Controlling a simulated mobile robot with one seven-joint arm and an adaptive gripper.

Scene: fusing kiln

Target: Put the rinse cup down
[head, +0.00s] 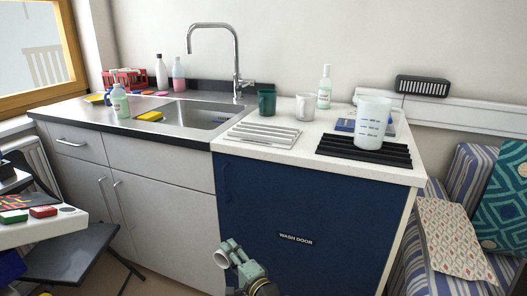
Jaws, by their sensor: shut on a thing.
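My gripper (230,252) is low in the head view, in front of the blue wash door and below the counter top. It is shut on a small pale, round, hollow thing, which looks like the rinse cup (221,259). The cup is tilted, with its open end facing left, and is held clear of the counter. The gripper hides part of it. Above and behind, the white counter top (229,146) carries other cups and a jug.
On the counter stand a green cup (267,102), a whitish cup (304,106), a bottle (324,88) and a measuring jug (373,122) on a black ribbed mat (335,147). A white ribbed rack (263,135) looks empty. The sink (195,115) and tall tap (236,60) are left.

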